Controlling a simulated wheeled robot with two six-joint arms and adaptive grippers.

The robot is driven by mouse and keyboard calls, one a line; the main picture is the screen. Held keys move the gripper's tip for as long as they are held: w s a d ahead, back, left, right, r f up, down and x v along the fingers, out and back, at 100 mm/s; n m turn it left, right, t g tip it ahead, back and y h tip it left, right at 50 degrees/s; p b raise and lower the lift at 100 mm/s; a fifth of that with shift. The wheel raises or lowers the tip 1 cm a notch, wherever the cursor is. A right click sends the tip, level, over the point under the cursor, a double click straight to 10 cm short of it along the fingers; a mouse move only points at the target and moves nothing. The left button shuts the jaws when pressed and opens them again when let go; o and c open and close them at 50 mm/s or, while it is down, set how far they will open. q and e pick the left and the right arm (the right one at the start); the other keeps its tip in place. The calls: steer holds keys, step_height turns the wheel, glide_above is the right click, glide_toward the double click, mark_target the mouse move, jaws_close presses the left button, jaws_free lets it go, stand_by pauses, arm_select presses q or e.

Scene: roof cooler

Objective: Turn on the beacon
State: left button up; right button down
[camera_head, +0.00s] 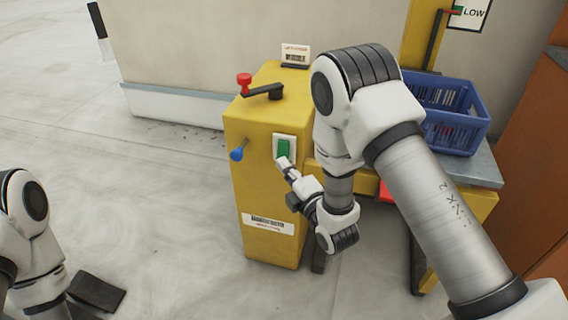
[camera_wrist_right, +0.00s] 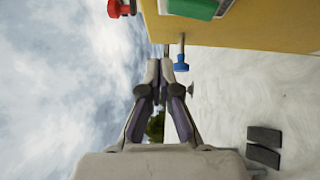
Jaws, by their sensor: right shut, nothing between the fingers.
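A yellow control box (camera_head: 262,190) stands in the middle of the head view. Its front has a green rocker switch (camera_head: 283,148) in a white frame, a blue-knobbed lever (camera_head: 237,154) on the left and a red-knobbed crank (camera_head: 245,82) on top. My right gripper (camera_head: 283,163) is shut and empty, its tips at the lower edge of the switch; I cannot tell whether they touch. In the right wrist view the shut fingertips (camera_wrist_right: 160,66) lie below the green switch (camera_wrist_right: 193,8), beside the blue knob (camera_wrist_right: 182,66). No beacon is recognizable. My left gripper is out of view.
A blue crate (camera_head: 455,138) sits on a grey-topped bench (camera_head: 484,169) behind my right arm. A small label card (camera_head: 295,54) stands on the box. A wall (camera_head: 200,40) rises behind.

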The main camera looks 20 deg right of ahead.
steer(key=v, duration=0.6)
steer(key=shift+s+d+r, duration=0.2)
steer(key=shift+s+d, duration=0.05)
steer(key=shift+d, duration=0.25)
